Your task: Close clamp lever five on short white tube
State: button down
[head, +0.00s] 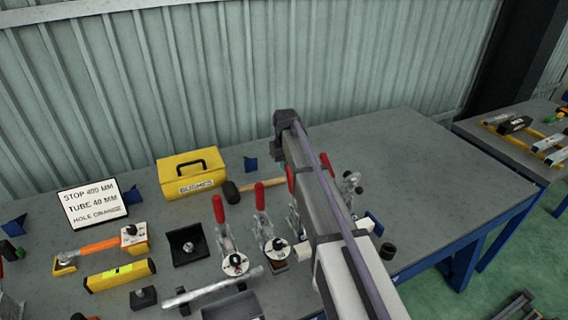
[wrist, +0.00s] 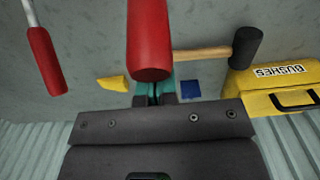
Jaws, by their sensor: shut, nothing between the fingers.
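My gripper (wrist: 153,92) is shut and empty, with teal fingers. In the wrist view, a red clamp lever (wrist: 149,40) stands right in front of the fingertips and overlaps them; I cannot tell whether they touch. Another red lever (wrist: 43,55) is apart to the left. In the head view, red levers stand upright in a row: one at the left (head: 218,208), one beside it (head: 260,197), and others (head: 291,180) partly behind my arm. The short white tube (head: 364,224) is largely hidden by my arm. No lever number is readable.
A yellow BUSHES box (head: 187,178) and a hammer (head: 262,184) lie behind the clamps. A silver tube (head: 212,287) lies at the front. A sign (head: 92,204) and a yellow level (head: 119,275) are at left. The bench's right part (head: 430,165) is clear.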

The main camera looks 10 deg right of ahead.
jog(key=shift+s+d+r+p, duration=0.1)
jog(key=shift+s+r+p, duration=0.15)
jog(key=shift+s, duration=0.35)
jog(key=shift+s+d+r+p, duration=0.1)
jog(key=shift+s+r, duration=0.1)
jog(key=shift+s, duration=0.35)
jog(key=shift+s+d+r, duration=0.1)
jog(key=shift+s+d, duration=0.05)
jog(key=shift+s, duration=0.4)
jog(key=shift+s+d+r, duration=0.1)
jog(key=shift+s, duration=0.45)
notch_tip(320, 180, up, 8)
jog(key=p, duration=0.8)
jog(key=shift+w+r+p, duration=0.1)
jog(key=shift+p, duration=0.2)
jog(key=shift+f, duration=0.2)
